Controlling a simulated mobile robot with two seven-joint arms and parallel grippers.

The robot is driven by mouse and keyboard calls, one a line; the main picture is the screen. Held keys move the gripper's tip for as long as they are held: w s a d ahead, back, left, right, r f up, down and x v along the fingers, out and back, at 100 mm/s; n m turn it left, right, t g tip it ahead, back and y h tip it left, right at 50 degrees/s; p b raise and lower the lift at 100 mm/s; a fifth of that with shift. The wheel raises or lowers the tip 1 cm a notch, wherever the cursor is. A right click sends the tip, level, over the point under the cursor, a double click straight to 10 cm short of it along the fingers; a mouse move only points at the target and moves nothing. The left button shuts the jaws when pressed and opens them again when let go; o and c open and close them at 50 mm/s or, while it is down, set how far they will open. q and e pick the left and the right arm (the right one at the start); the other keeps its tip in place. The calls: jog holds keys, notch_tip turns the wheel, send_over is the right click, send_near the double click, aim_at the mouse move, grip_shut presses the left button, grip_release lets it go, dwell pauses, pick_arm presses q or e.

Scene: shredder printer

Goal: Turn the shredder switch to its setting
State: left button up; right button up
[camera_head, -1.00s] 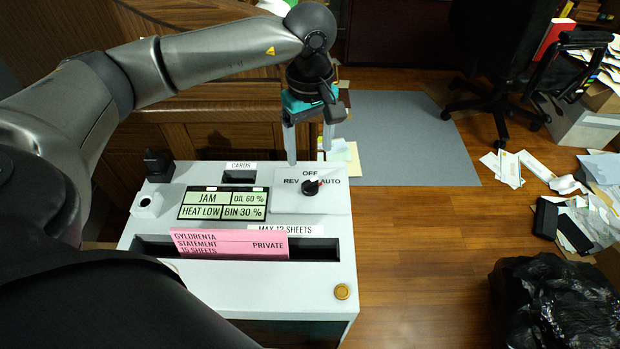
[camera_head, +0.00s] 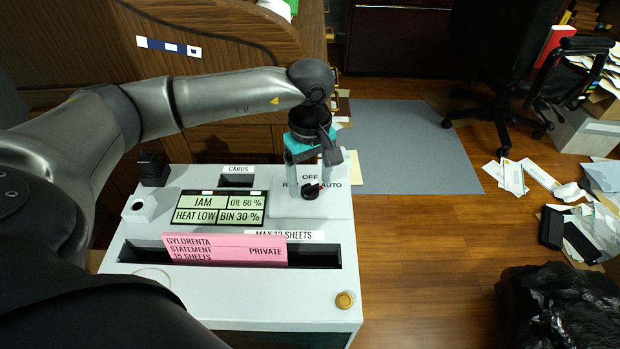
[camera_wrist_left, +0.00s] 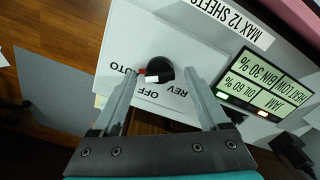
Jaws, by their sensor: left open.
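The shredder (camera_head: 250,300) is a white machine with a black rotary switch (camera_head: 311,191) on a pale plate marked REV, OFF and AUTO. The switch also shows in the left wrist view (camera_wrist_left: 159,70), with a white and red mark on its edge between the OFF and AUTO labels. My left gripper (camera_head: 311,190) points down over the switch. In the left wrist view its two fingers (camera_wrist_left: 160,88) are apart, one on each side of the knob, with gaps between. Whether they touch it is unclear. My right gripper is not in view.
A pink sheet (camera_head: 225,249) stands in the feed slot. A display panel (camera_head: 220,207) reads JAM, HEAT LOW, OIL 60 % and BIN 30 %. A brass button (camera_head: 344,300) sits at the front right. A wooden desk (camera_head: 80,60) stands behind; papers and a black bag (camera_head: 565,305) lie at right.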

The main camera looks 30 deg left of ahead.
pick_arm(q)
jog(key=shift+c, duration=0.3)
grip_shut()
dwell(0.3)
